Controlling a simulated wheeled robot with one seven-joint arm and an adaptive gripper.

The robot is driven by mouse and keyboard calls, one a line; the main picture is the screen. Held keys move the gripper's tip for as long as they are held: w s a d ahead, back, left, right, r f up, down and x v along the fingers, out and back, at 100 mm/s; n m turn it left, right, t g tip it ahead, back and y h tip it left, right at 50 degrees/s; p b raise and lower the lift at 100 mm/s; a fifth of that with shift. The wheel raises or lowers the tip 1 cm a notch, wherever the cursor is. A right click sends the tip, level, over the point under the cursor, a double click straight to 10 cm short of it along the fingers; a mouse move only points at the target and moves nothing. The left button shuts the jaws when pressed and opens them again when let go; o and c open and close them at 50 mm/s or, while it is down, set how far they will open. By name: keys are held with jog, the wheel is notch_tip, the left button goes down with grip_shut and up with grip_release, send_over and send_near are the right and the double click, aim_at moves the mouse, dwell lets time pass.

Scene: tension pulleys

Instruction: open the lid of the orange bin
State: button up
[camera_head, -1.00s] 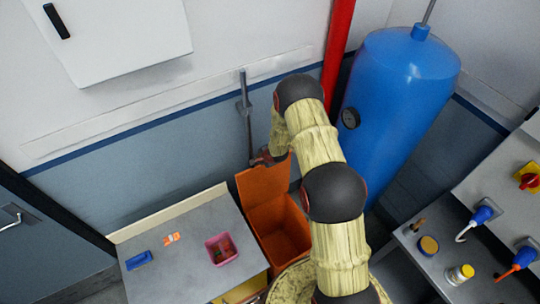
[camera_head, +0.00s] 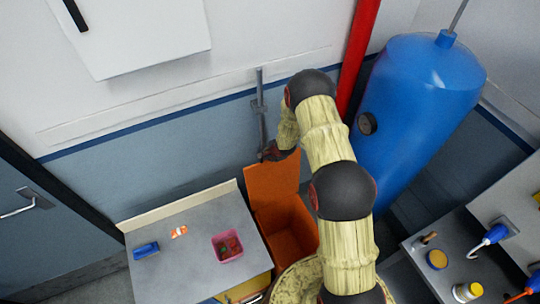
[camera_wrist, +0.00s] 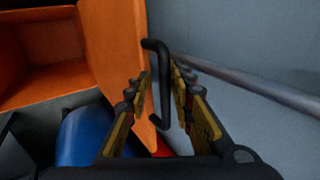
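The orange bin (camera_head: 287,232) stands between the grey table and the blue tank. Its lid (camera_head: 272,183) is swung up and the inside shows. In the wrist view the bin's inside (camera_wrist: 40,60) is at left, and the lid (camera_wrist: 112,45) is a raised panel beside the fingers. The lid's black handle (camera_wrist: 162,85) sits between the fingertips. My gripper (camera_head: 271,151) is at the lid's upper edge, on the wall side. In the wrist view my gripper (camera_wrist: 160,78) is open around the handle, with gaps visible on both sides.
A grey table (camera_head: 190,255) with a pink tray (camera_head: 227,246) stands left of the bin. The blue tank (camera_head: 415,120) and a red pipe (camera_head: 358,50) are at right. A grey vertical pipe (camera_head: 261,105) on the wall is close behind my gripper.

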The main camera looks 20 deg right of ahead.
jog(key=shift+s+f, duration=0.1)
jog(key=v, duration=1.2)
dwell(0.4)
